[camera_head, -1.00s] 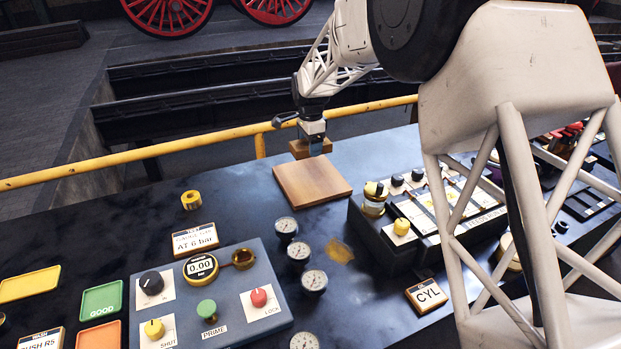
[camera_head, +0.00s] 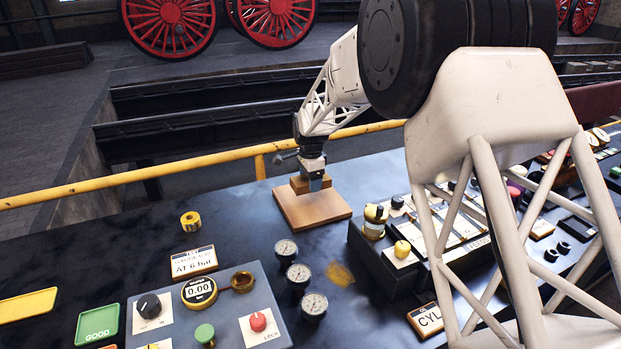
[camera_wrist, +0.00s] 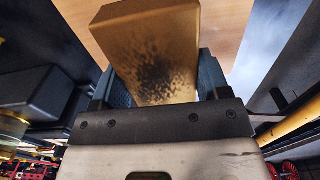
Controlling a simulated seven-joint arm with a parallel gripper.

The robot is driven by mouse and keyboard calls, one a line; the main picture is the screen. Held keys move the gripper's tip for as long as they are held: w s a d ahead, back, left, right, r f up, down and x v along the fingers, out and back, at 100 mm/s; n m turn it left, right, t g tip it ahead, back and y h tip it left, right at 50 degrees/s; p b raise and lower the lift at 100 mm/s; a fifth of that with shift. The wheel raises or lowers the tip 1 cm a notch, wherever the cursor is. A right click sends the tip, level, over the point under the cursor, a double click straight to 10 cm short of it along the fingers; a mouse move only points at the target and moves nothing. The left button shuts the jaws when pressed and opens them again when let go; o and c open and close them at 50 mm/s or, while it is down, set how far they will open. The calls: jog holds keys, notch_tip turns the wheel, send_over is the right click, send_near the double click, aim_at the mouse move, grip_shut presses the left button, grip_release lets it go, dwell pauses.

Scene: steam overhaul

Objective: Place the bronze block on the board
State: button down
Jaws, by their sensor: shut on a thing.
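The bronze block (camera_wrist: 148,45) is held between the two fingers of my gripper (camera_wrist: 165,80) in the wrist view, with a dark speckled patch on its face. In the head view my gripper (camera_head: 314,181) partly covers the block (camera_head: 297,185), and its ends show to either side. The wooden board (camera_head: 318,211) lies flat on the dark bench. The block is at the board's back part; I cannot tell whether it touches. The board's wood also shows behind the block in the wrist view (camera_wrist: 225,25).
A control console (camera_head: 375,245) with knobs stands right of the board. Several small dials (camera_head: 299,273) and a blue panel (camera_head: 175,300) are in front. A yellow ring (camera_head: 190,220) sits to the left. A yellow rail (camera_head: 130,186) runs behind the bench.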

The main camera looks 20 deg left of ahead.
aim_at(311, 199)
jog(key=shift+f, duration=2.3)
jog(key=shift+f, duration=0.15)
jog(key=shift+c, duration=0.5)
grip_release()
jog(key=shift+f, duration=0.2)
jog(key=shift+r, duration=0.15)
notch_tip(311, 199, up, 12)
jog(key=shift+f, duration=0.1)
